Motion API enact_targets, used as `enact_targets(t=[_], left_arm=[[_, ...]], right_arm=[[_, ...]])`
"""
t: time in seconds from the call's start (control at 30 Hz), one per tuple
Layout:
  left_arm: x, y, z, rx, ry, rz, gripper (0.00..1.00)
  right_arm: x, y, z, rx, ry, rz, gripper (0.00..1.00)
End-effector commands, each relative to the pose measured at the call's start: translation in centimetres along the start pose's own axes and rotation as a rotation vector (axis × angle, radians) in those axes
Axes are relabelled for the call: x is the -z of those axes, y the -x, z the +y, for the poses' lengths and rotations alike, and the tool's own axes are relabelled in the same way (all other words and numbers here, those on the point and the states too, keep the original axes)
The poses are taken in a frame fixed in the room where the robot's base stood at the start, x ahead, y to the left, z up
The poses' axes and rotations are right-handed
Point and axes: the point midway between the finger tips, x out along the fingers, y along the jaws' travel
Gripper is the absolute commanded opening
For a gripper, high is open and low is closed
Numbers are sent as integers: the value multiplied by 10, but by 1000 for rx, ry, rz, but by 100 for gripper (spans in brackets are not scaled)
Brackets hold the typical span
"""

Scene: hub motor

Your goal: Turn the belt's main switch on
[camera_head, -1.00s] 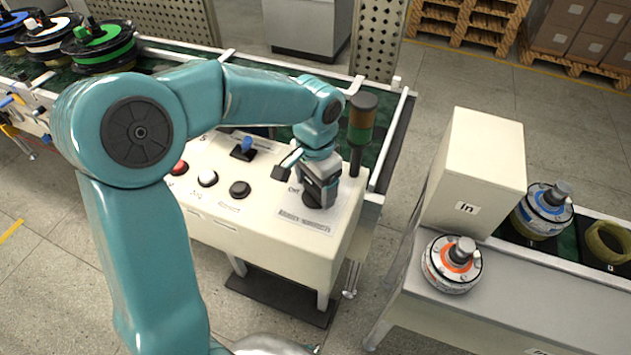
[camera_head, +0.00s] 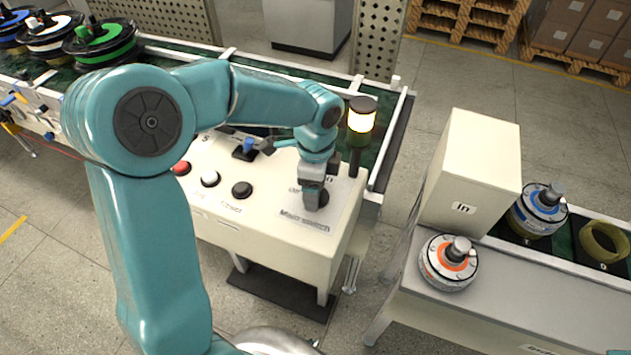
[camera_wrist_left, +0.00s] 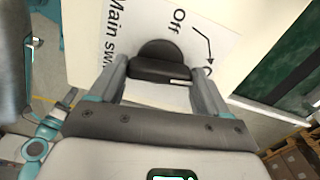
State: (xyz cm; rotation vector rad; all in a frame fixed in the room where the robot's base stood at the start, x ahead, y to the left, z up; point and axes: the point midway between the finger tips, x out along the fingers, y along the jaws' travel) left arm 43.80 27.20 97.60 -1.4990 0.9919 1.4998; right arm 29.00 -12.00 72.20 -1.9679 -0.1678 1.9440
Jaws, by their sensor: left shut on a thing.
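The main switch is a round dark knob with a raised grip bar, at the right end of the cream control panel (camera_head: 268,218). In the left wrist view the main switch (camera_wrist_left: 158,66) sits between the two fingers of my left gripper (camera_wrist_left: 160,78), which is shut on it. A white label with "Off" and "Main sw..." (camera_wrist_left: 118,32) lies around it. In the head view my left gripper (camera_head: 315,195) points down at the knob and hides part of it. The signal lamp (camera_head: 361,119) behind the panel glows yellow-white at its upper part. My right gripper is not in view.
The panel also carries a red button (camera_head: 181,168), a white button (camera_head: 210,179), a black button (camera_head: 242,189) and a blue-handled lever (camera_head: 246,148). A cream "In" box (camera_head: 470,165) and an orange-topped hub motor (camera_head: 448,262) stand on the right bench.

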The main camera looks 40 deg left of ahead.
Motion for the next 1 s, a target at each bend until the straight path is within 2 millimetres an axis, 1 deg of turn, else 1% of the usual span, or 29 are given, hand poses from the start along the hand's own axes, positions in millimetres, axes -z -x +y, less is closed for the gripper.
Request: enact_targets(t=[0.2, 0.4, 0.9, 0.93, 1.0], left_arm=[[1, 2, -1, 5, -110, 3, 46], [1, 2, -1, 6, -164, 3, 46], [1, 1, -1, 6, -185, 2, 46], [1, 1, -1, 6, -185, 2, 80], [1, 1, -1, 5, -185, 2, 100]], right_arm=[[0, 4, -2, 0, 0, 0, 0], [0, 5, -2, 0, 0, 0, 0], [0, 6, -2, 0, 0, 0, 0], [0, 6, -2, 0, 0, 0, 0], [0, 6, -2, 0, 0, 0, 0]])
